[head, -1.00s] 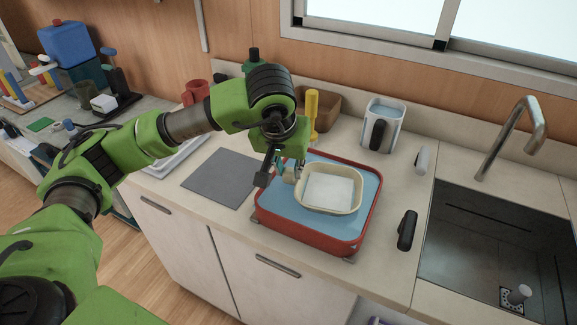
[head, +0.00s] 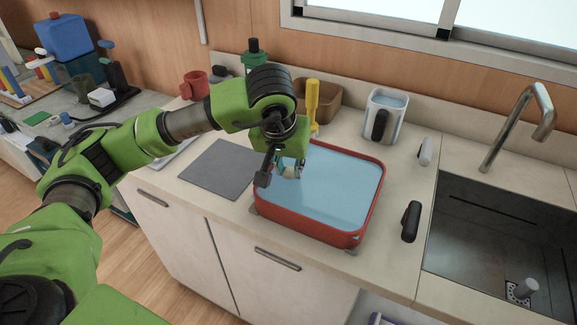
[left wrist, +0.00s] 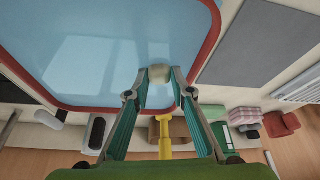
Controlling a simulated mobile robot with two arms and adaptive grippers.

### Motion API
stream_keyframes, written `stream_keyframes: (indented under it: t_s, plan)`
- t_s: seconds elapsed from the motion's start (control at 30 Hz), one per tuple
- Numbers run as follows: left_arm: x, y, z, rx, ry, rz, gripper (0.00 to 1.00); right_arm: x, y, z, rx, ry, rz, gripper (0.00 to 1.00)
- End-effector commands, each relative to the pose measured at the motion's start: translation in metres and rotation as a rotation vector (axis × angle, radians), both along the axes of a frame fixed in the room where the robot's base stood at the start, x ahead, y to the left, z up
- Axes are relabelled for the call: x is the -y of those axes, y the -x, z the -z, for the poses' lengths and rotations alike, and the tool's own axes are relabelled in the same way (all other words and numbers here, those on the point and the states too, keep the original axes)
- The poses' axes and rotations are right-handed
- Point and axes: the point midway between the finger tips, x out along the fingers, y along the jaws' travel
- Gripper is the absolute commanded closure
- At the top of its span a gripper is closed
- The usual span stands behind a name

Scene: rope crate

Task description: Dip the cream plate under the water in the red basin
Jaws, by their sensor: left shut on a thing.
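The red basin (head: 305,231) stands on the counter, full of pale blue water (head: 338,188). My left gripper (head: 290,168) points down at the basin's left part, its tips at the water. It is shut on the cream plate, of which only a small bit of rim (left wrist: 159,94) shows between the fingertips in the left wrist view. The rest of the plate is hidden by the opaque-looking water. My right gripper is in neither view.
A yellow-handled tool (head: 312,97) and a brown box (head: 325,108) stand close behind the basin. A grey mat (head: 222,166) lies to the left. A water-filled jug (head: 387,115), a black-handled thing (head: 411,221) and the sink (head: 490,240) are to the right.

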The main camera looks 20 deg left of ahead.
Motion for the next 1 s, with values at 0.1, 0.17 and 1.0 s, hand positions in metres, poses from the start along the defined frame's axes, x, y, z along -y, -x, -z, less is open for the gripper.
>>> stream_keyframes:
  t_s: [0.1, 0.17, 1.0]
  plan:
    - [0.0, -0.0002, 0.0022, 0.001, 0.001, -0.001, 1.0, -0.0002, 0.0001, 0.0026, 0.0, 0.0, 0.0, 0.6]
    - [0.0, -0.0003, 0.003, 0.001, 0.001, -0.001, 1.0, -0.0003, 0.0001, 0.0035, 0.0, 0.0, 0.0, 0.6]
    - [0.0003, 0.0013, 0.0004, 0.002, 0.001, 0.0, 0.59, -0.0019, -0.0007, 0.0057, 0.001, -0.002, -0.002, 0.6]
